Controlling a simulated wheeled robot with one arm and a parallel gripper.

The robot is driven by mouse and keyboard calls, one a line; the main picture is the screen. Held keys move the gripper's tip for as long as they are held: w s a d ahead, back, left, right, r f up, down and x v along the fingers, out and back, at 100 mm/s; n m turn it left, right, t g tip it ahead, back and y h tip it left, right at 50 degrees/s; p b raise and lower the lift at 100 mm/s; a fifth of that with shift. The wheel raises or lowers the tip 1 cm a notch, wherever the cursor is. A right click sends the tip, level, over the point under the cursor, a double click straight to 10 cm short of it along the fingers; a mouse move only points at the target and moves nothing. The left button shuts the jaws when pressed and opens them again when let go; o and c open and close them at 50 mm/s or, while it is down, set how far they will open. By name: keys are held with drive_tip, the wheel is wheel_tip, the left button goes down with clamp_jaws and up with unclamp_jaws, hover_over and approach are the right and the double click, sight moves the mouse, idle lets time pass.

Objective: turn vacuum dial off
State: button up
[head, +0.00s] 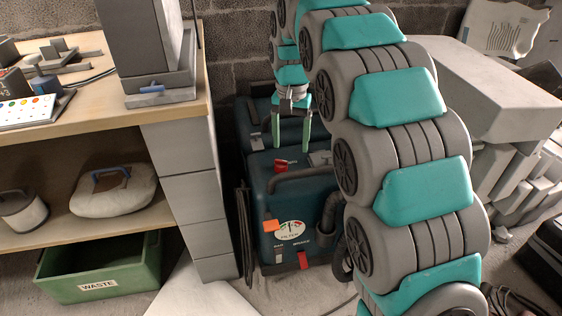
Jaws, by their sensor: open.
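The vacuum (312,250) is a dark teal box on the floor with a grey handle and hose. A small red knob (281,166), probably the dial, sits on its top near the back; its setting is too small to read. My arm covers the vacuum's right side.
A wooden workbench (120,112) with grey drawers stands close on the left. A green WASTE bin (100,270) is under it. A second teal case (258,110) is behind the vacuum, by the brick wall. Grey boxes (490,90) are at the right.

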sight(281, 165)
drive_tip(key=w+a, duration=0.1)
drive_tip(key=w+a+f, duration=0.1)
drive_tip(key=shift+w+a, duration=0.3)
drive_tip(key=shift+f, duration=3.9)
clamp_jaws()
